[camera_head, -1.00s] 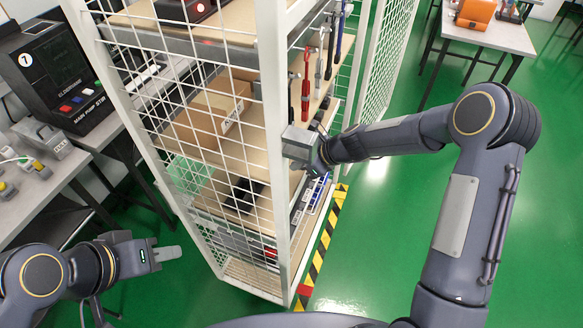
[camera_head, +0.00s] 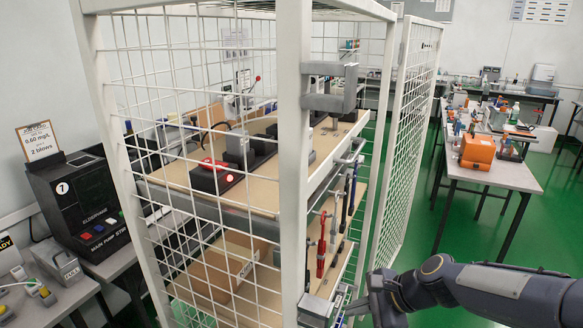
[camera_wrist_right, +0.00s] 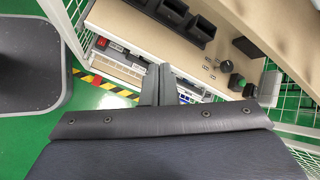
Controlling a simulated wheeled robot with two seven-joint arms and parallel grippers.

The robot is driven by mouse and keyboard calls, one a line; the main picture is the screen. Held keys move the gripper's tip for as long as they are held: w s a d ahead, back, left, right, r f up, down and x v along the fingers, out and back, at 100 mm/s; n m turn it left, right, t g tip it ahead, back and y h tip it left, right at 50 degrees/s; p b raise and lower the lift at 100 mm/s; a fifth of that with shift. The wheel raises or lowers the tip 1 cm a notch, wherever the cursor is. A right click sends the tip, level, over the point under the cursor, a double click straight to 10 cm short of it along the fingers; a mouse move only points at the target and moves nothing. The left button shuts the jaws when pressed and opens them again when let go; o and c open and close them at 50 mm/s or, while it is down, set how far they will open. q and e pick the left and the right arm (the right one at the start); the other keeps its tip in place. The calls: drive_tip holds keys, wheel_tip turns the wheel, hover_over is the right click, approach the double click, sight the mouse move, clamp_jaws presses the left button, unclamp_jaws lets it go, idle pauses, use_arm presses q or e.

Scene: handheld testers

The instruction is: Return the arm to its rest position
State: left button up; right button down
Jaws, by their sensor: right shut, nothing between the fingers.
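My right arm comes in from the lower right in the head view. Its gripper (camera_head: 352,306) is beside the open front of the white mesh cage (camera_head: 294,150), near the post. In the right wrist view the two fingers (camera_wrist_right: 157,84) are together, with nothing held between them. Cage shelves and the black-and-yellow floor strip show beyond them. My left arm and gripper are outside the head view.
Grey latch blocks sit on the cage post, one high (camera_head: 330,88) and one low (camera_head: 316,308) near my right gripper. Clamps (camera_head: 322,245) hang at the shelf opening. The mesh door (camera_head: 408,150) stands open. Green floor (camera_head: 425,235) is clear to the right, before a bench (camera_head: 490,172).

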drive_tip(key=s+d+r+n+h+p, duration=0.1)
drive_tip(key=s+d+r+n, duration=0.2)
drive_tip(key=s+n, duration=0.4)
drive_tip(key=s+d+r+n+t+h+p, duration=0.1)
drive_tip(key=s+n, duration=0.6)
drive_tip(key=s, duration=0.8)
drive_tip(key=shift+s+d+r+h+p, duration=0.25)
drive_tip(key=shift+d+r+h+p, duration=0.35)
drive_tip(key=shift+d+r, duration=0.8)
